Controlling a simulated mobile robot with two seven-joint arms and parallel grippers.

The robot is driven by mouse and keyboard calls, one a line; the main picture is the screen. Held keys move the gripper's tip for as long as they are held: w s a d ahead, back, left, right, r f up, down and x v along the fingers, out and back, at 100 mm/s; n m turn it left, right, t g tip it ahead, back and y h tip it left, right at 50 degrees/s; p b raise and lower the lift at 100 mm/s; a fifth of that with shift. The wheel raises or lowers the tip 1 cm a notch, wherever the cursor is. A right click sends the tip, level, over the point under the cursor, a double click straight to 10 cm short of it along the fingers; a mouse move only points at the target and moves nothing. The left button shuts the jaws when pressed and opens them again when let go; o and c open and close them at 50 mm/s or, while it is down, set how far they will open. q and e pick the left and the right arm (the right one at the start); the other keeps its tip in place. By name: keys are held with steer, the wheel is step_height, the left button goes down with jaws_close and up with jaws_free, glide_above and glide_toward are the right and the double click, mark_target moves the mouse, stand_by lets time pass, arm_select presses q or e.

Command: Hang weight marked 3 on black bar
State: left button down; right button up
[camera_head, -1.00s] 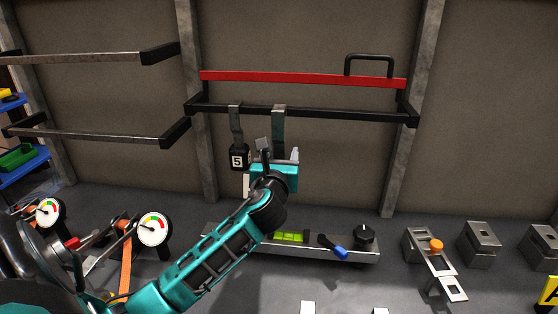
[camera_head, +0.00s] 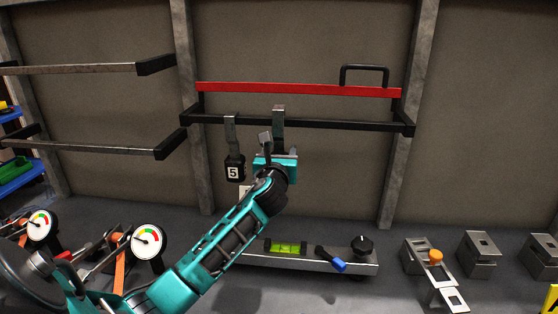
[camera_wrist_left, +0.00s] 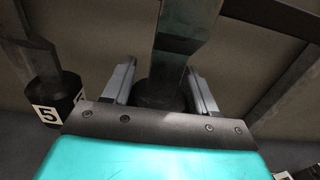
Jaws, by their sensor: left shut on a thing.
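The black bar (camera_head: 340,125) runs across the wall below a red bar. A weight marked 5 (camera_head: 234,168) hangs from it by a flat metal hook; it also shows in the left wrist view (camera_wrist_left: 55,98). My left gripper (camera_head: 277,157) is shut on a second dark weight (camera_wrist_left: 160,93), right of the 5. Its flat metal hook (camera_head: 279,115) stands upright at the black bar, its top above the bar's edge. I cannot tell whether the hook touches the bar. The held weight's number is hidden. My right gripper is not in view.
The red bar (camera_head: 300,89) with a black handle (camera_head: 364,70) is above. Shelf rails (camera_head: 90,148) are at left. Below are gauges (camera_head: 148,240), a level with a green vial (camera_head: 287,247) and metal blocks (camera_head: 480,254). The black bar's right part is free.

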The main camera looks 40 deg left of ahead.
arm_select(q)
steer(key=shift+w+a+f+b, duration=0.4)
steer(key=shift+w+f+b, duration=0.1)
steer(key=shift+w+b, duration=0.2)
steer(key=shift+w+a+f+b, duration=0.4)
steer(key=shift+w+b, duration=0.2)
steer(key=shift+b, duration=0.2)
steer(key=shift+f, duration=0.1)
steer(key=c, duration=0.6)
jaws_free()
steer(key=o, duration=0.3)
steer(key=shift+f, duration=0.1)
steer(key=shift+o, duration=0.3)
steer(key=shift+s+d+f, duration=0.1)
steer(key=shift+f, duration=0.2)
steer(key=p+v, duration=0.1)
steer(key=v, duration=1.1)
steer(key=shift+s+r, duration=0.25)
steer(key=shift+s, duration=0.15)
steer(key=shift+d, duration=0.15)
